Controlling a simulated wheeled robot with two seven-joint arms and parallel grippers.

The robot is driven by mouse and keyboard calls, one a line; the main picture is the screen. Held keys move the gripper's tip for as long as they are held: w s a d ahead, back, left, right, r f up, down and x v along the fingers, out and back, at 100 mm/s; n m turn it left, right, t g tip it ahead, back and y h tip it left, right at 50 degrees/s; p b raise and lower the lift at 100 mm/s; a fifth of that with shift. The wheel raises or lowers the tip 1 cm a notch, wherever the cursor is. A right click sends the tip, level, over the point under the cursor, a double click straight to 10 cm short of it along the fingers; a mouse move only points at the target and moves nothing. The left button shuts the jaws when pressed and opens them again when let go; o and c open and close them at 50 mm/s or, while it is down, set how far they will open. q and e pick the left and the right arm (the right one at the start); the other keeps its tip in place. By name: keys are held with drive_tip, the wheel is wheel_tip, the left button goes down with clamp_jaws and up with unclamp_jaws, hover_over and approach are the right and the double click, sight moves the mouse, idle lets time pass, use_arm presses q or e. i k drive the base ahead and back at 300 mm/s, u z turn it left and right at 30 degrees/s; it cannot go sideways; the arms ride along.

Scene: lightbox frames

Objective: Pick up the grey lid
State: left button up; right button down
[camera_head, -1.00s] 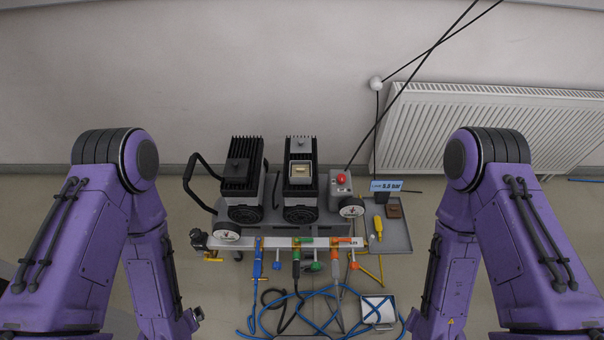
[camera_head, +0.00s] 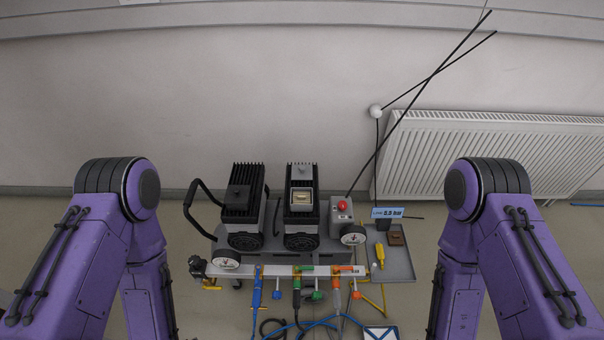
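What looks like the grey lid (camera_head: 302,170) is a small grey square with a knob. It lies on the black fins of the right-hand pump (camera_head: 302,215), behind an open pale-rimmed housing (camera_head: 302,198) with a yellowish piece inside. The left-hand pump (camera_head: 243,212) has a dark cover (camera_head: 238,195) on its top. Both of my arms hang at the sides of the picture, apart from the pumps. Both grippers are below the bottom edge, out of view.
A grey tray (camera_head: 400,268) at the right holds a yellow tool (camera_head: 378,256) and a brown block (camera_head: 396,238). A red button (camera_head: 342,204), gauges and a black handle (camera_head: 192,196) surround the pumps. Hoses hang in front. A radiator (camera_head: 490,155) is on the wall.

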sight(299, 172)
drive_tip(key=u, duration=1.05)
drive_tip(key=i, duration=0.45)
drive_tip(key=z, duration=0.4)
